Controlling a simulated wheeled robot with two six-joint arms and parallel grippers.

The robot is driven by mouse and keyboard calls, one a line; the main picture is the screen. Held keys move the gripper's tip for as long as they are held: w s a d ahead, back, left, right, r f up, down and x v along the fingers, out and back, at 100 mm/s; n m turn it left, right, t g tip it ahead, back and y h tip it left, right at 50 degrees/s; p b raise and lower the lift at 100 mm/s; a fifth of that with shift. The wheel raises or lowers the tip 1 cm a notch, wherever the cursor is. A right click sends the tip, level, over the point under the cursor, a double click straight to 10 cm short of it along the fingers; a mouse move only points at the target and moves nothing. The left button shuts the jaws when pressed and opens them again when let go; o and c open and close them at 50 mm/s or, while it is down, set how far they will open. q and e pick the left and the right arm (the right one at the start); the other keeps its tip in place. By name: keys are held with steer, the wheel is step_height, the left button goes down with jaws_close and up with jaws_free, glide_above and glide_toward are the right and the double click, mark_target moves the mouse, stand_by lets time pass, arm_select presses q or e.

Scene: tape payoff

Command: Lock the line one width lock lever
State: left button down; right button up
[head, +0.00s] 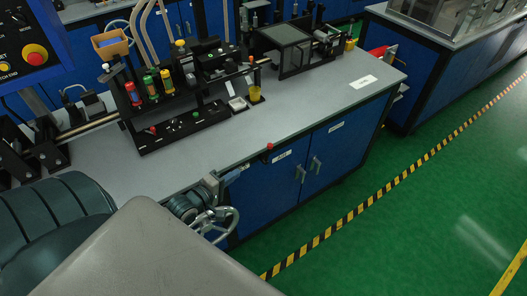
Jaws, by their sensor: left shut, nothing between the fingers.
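I cannot make out for sure which part is the line one width lock lever. A small red knob (152,130) sits at the front left of a black fixture (185,128) on the grey bench. Another red knob (270,147) shows at the bench's front edge. My left gripper (217,221) is shut and empty near the bench's front edge, left of the blue cabinet doors and apart from both red knobs. My own arm hides part of the bench's near left. My right gripper is not in view.
Red, green and yellow canisters (150,88) stand at the fixture's back. A yellow cup (255,94) and a small white tray (238,104) stand to its right. A panel with a red button (35,54) is at upper left. The front right of the bench (300,105) is clear.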

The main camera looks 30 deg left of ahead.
arm_select(q)
steer(key=shift+w+a, duration=0.15)
steer(key=shift+a, duration=0.05)
steer(key=b, duration=0.6)
glide_toward(268, 154)
steer(key=a+r+b+x, duration=0.1)
steer(key=b+x, duration=0.1)
steer(key=x, duration=0.4)
steer(key=shift+w+d, duration=0.3)
steer(key=shift+w, duration=0.15)
steer(key=shift+w+f, duration=0.1)
